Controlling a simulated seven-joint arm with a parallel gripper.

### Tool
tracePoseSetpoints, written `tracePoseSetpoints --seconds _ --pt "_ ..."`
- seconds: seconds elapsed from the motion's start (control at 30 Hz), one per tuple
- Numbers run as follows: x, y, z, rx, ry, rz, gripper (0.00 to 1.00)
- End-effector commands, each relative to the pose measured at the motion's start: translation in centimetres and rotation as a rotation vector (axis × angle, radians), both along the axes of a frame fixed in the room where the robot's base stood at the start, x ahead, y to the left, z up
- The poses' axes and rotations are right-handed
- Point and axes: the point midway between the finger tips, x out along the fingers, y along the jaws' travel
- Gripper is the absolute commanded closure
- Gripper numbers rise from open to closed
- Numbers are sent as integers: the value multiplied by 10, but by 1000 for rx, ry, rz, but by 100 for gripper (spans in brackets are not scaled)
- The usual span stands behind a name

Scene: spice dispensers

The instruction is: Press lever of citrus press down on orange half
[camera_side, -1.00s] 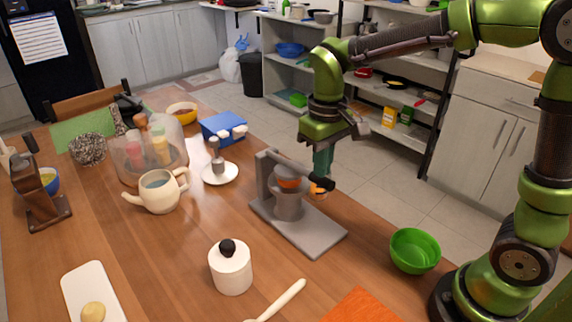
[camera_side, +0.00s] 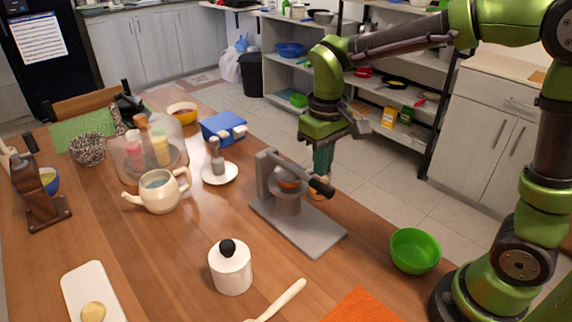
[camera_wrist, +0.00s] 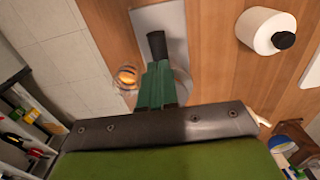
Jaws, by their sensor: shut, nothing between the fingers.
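The grey citrus press (camera_side: 320,236) stands on the wooden table, its lever (camera_side: 295,172) slanting down to the right over the cup. The orange half (camera_side: 288,184) shows as a thin orange band between lever and cup. The black lever handle (camera_side: 321,187) also shows in the wrist view (camera_wrist: 157,45). My gripper (camera_side: 322,172) is shut and empty, its green fingers pointing down just above or against the handle; contact is unclear. In the wrist view my gripper (camera_wrist: 160,68) lies at the handle's lower end and hides much of the press.
An orange striped round object (camera_wrist: 127,76) is beside the press, near the table edge. A green bowl (camera_side: 415,250) stands to the right.

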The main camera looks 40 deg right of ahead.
Motion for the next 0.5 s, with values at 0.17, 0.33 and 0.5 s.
tracePoseSetpoints --seconds 0.17,0.33,0.5 --pt "1 0 18 1 -4 -1 100" --pt "1 0 35 0 -3 -1 100" --pt "0 0 48 0 -2 0 100"
